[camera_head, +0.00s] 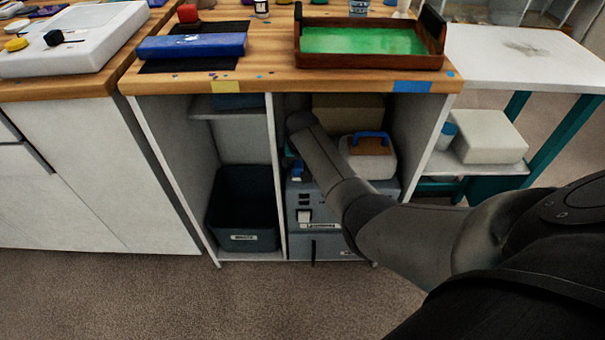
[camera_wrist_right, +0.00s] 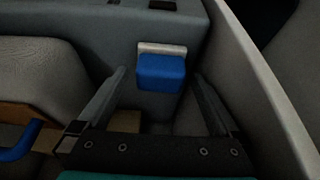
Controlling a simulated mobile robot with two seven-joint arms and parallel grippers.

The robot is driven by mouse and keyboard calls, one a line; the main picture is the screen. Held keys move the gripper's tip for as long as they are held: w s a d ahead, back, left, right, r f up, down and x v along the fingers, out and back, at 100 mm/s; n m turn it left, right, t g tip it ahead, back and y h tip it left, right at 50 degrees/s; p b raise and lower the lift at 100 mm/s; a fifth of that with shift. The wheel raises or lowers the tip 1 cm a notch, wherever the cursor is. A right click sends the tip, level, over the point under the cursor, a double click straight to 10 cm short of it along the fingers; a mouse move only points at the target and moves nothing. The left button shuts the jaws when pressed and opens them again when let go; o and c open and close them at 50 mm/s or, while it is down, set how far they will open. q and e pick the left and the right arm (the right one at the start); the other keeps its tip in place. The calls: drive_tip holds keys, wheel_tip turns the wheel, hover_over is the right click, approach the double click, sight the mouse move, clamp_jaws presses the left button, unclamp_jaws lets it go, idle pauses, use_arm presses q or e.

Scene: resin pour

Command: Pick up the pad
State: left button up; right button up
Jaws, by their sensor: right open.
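A small blue block with a pale strip along one edge, which looks like the pad (camera_wrist_right: 160,72), lies ahead of my right gripper (camera_wrist_right: 158,88) in the right wrist view. The gripper's two fingers are spread apart, one on each side of the pad, with nothing clamped between them. Whether they touch it I cannot tell. In the head view my right arm reaches into the right bay of the bench cabinet, and a bit of blue, likely the pad (camera_head: 298,171), shows beside the wrist. The fingers are hidden there. My left gripper is not in view.
Grey toolboxes (camera_head: 325,245) fill the lower bay, with a blue-handled case (camera_head: 370,162) on top, close to my arm. A divider (camera_head: 275,180) separates the dark bin (camera_head: 243,200). Above, the wooden bench top (camera_head: 270,82) carries a tray of green liquid (camera_head: 365,62).

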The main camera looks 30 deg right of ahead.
drive_tip(key=shift+f, duration=0.15)
drive_tip(key=c, duration=1.4)
drive_tip(key=shift+o, duration=0.2)
